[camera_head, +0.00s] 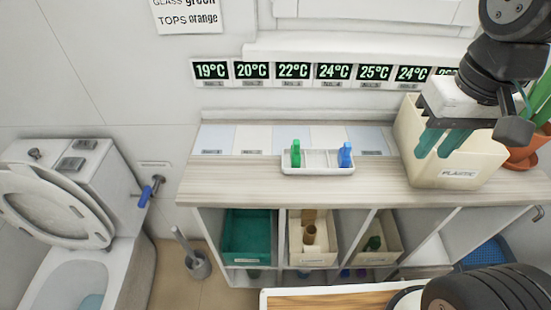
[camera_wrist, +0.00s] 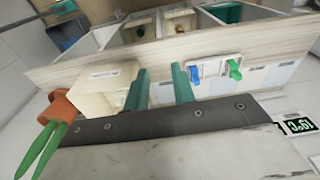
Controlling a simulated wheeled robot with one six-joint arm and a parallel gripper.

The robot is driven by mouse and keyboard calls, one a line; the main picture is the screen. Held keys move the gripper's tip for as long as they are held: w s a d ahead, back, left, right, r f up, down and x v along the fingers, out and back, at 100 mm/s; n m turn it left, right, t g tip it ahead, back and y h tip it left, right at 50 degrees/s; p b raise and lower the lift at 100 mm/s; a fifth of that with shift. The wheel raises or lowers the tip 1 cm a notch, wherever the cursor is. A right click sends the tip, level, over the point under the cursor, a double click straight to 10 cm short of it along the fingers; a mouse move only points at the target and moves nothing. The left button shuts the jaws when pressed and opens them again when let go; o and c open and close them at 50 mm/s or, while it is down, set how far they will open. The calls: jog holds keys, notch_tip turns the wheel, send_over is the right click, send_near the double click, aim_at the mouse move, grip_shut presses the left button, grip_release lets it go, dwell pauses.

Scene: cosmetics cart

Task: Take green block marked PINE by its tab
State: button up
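A small green block (camera_head: 296,155) stands upright at the left end of a shallow white tray (camera_head: 318,171) on the shelf top; its marking is too small to read. A blue block (camera_head: 346,155) stands at the tray's right end. In the wrist view the green block (camera_wrist: 235,69) and the blue block (camera_wrist: 195,74) show right of the fingers. My gripper (camera_head: 433,155) has teal fingers, which are apart with nothing visible between them. In the head view it overlaps the beige bin, well to the right of the tray; the wrist view also shows my gripper (camera_wrist: 160,68).
The beige bin marked PLASTIC (camera_head: 462,174) stands right of the tray, beside a potted plant (camera_head: 526,152). Temperature displays (camera_head: 293,72) line the wall behind. Cubbies below hold a green bin (camera_head: 247,237) and beige bins. The shelf top left of the tray is clear.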

jog(key=w+a+f, duration=0.3)
jog(key=w+a, duration=0.5)
jog(key=w, duration=0.1)
jog(key=g, duration=0.1)
send_over(297, 141)
jog(key=d, duration=0.1)
notch_tip(297, 141, down, 5)
jog(key=shift+s+a+f, duration=0.2)
jog(key=shift+a+f, duration=0.4)
jog(key=shift+f, duration=0.1)
notch_tip(297, 141, down, 6)
jog(key=shift+w+f, duration=0.15)
jog(key=shift+f, duration=0.45)
grip_shut()
